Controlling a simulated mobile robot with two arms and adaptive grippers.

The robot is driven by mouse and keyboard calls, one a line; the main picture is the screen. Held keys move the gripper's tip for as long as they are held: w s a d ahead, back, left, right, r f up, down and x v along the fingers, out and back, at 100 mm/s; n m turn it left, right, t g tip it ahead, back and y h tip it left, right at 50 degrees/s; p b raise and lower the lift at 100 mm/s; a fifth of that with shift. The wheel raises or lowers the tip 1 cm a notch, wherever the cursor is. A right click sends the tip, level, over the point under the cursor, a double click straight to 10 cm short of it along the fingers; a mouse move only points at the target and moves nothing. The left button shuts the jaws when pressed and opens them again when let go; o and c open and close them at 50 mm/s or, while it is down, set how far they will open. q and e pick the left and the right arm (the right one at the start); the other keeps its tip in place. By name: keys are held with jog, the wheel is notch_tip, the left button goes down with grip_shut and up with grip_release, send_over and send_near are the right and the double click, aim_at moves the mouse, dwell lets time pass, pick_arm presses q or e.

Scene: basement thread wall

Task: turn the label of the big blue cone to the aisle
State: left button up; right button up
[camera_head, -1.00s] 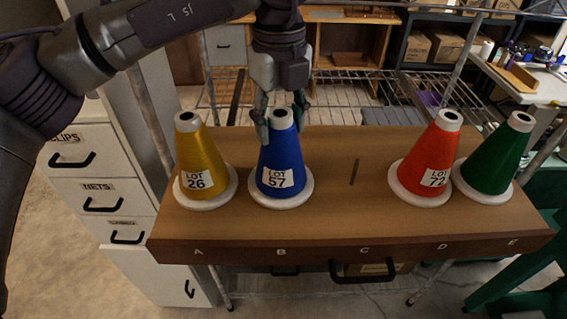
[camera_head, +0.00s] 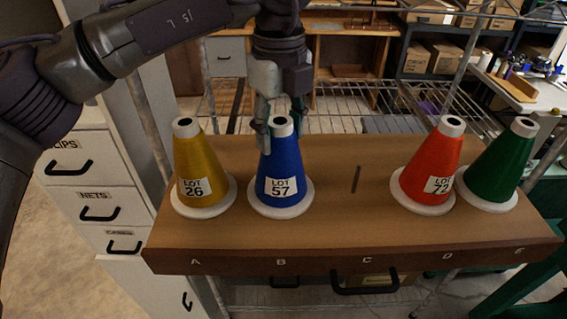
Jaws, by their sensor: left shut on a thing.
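The big blue cone (camera_head: 281,165) stands upright on its white base at the letter B of the wooden shelf (camera_head: 335,238). Its white label (camera_head: 281,187), reading LOT 57, faces the front edge of the shelf, near the middle of the cone's visible side. My left gripper (camera_head: 281,128) comes down from above and is shut on the top of the blue cone, its fingers at either side of the pale tip. The side of the cone away from me is hidden. My right gripper does not show.
A yellow cone (camera_head: 198,163) stands close on the left at A. A red cone (camera_head: 431,165) and a green cone (camera_head: 500,160) stand at right. The shelf at C is bare except for a dark slot (camera_head: 356,179). White drawers (camera_head: 95,205) stand left.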

pick_arm(q)
jog(key=o, duration=1.2)
jog(key=shift+c, duration=0.2)
jog(key=shift+f, duration=0.1)
notch_tip(320, 180, up, 12)
